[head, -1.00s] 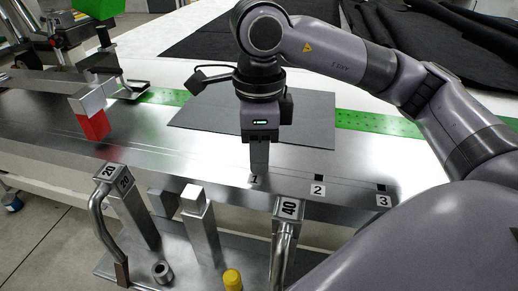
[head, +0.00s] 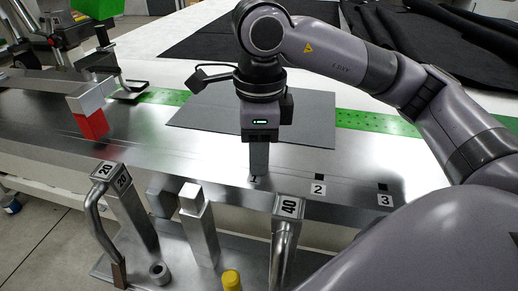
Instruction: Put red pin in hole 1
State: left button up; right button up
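My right gripper (head: 258,174) points straight down at the label 1 on the metal beam (head: 200,160). Its grey fingers show as one narrow block, so I cannot tell whether they are open or shut. Hole 1 is hidden behind the fingertips, and the label 1 (head: 254,180) is partly covered. No red pin can be made out at the gripper; anything between the fingers is hidden. A red block (head: 93,125) with a silver upper part is at the left of the beam; I cannot tell if it is a pin. My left gripper is out of view.
Square holes 2 (head: 319,177) and 3 (head: 382,187) are open to the right. In front stand the handled posts 20 (head: 130,210) and 40 (head: 287,215), a silver block post (head: 199,225) and a yellow cylinder (head: 232,281). A dark sheet (head: 205,115) lies behind the gripper.

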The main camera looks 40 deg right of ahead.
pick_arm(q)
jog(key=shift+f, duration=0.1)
pick_arm(e)
jog(key=shift+s+a+f, duration=0.3)
jog(key=shift+s+f, duration=0.05)
jog(key=shift+f, duration=0.15)
notch_tip(320, 180, up, 2)
jog(key=shift+w, duration=0.1)
jog(key=r, duration=0.2)
jog(key=r+p, duration=0.1)
jog(key=r, duration=0.1)
jog(key=shift+w+d+r, duration=0.1)
jog(key=shift+d+r, duration=0.1)
jog(key=shift+r, duration=0.2)
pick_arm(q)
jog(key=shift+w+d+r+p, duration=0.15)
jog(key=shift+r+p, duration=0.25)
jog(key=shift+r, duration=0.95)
pick_arm(e)
jog(key=shift+d+r, duration=0.1)
jog(key=shift+r, duration=0.6)
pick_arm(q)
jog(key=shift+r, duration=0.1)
